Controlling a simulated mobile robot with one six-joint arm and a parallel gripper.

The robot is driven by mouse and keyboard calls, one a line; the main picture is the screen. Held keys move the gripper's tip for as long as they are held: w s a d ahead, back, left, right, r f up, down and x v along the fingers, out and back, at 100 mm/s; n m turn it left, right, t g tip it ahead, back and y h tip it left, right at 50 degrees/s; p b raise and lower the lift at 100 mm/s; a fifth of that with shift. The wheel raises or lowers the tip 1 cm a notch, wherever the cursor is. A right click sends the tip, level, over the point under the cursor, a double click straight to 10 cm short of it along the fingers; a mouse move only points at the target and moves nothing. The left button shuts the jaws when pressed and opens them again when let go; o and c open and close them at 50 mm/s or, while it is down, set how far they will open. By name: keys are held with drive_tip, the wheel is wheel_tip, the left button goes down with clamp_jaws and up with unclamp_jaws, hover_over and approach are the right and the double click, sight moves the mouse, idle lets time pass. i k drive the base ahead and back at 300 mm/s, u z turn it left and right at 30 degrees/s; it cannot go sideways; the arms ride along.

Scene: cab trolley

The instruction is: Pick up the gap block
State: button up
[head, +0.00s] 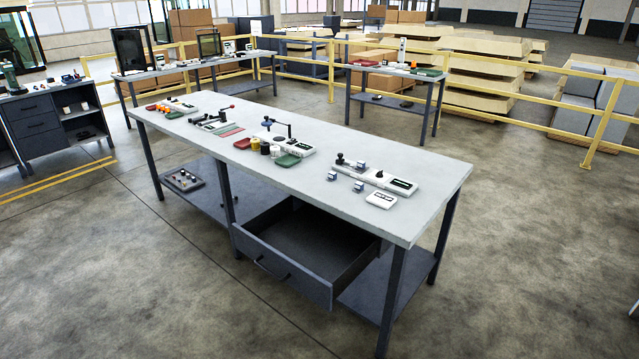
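Three small blue-grey and white blocks sit near the right end of the long workbench: a back block (361,166), a left block (333,177) and a front block (358,186). They are in front of a long white fixture (375,177) with a black knob at its left end and a dark slot at its right. One of the three blocks may be the gap block; they are too small to tell which. My gripper is not in view.
The workbench top (290,200) is bare along its front edge. An empty drawer (300,245) stands open below it. A white card or plate (381,200) lies right of the blocks. A green tray (287,160) and other fixtures stand further left. Floor is clear in front.

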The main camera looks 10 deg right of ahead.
sight(333, 176)
drive_tip(key=z, duration=0.15)
drive_tip(key=i, duration=0.85)
drive_tip(key=u, duration=0.05)
